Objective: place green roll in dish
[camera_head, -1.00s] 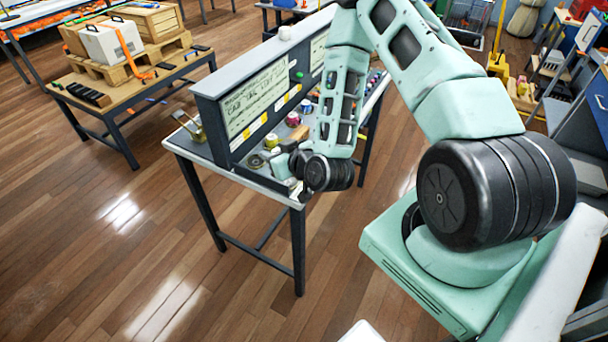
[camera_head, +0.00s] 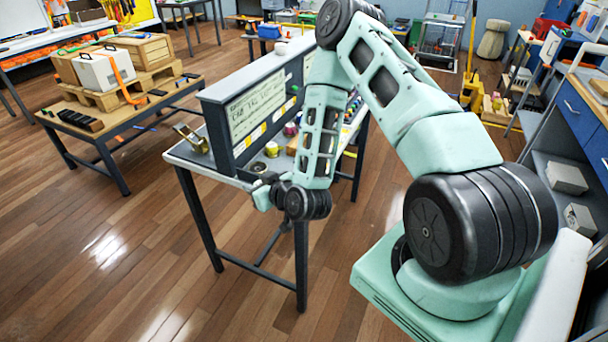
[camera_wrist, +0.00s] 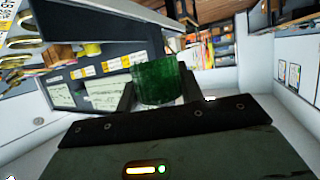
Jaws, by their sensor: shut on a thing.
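My gripper (camera_wrist: 158,92) is shut on the green roll (camera_wrist: 158,82), which sits upright in the picture between the two dark fingers in the wrist view. In the head view my wrist is over the near edge of the narrow table (camera_head: 185,153), and the fingers and roll are hidden behind my arm. A small round dark dish-like thing (camera_head: 258,167) lies on the table near my wrist. I cannot tell whether it is the dish.
A grey upright panel with a white written board (camera_head: 257,108) stands along the table. A yellow roll (camera_head: 271,149), a pink roll (camera_head: 290,129) and a brass tool (camera_head: 192,138) stand by it. Another table (camera_head: 140,115) holds a pallet with boxes. Floor at left is clear.

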